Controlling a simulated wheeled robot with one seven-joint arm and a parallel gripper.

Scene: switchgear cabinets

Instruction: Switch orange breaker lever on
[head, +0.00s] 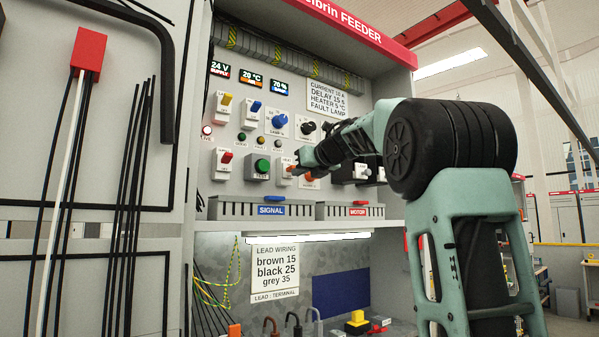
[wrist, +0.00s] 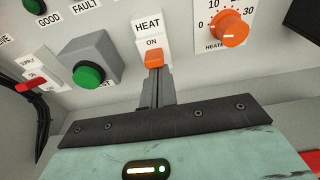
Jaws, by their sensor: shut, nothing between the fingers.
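The orange breaker lever (wrist: 153,58) sits on a white plate marked HEAT, with the ON label showing just above it in the wrist view. It shows small in the head view, beside my fingertips. My gripper (wrist: 154,76) is shut and empty, its narrow fingertips just below the lever, close to or touching it; I cannot tell which. In the head view my gripper (head: 297,168) reaches in from the right to the panel's lower row. I cannot tell for certain whether the lever is up or down.
Right of the lever is an orange heater knob (wrist: 230,30); left is a green button (wrist: 88,76) on a grey box. A red supply lever (wrist: 31,83) is further left. Below the row, cable ducts (head: 261,210) and a shelf edge jut out.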

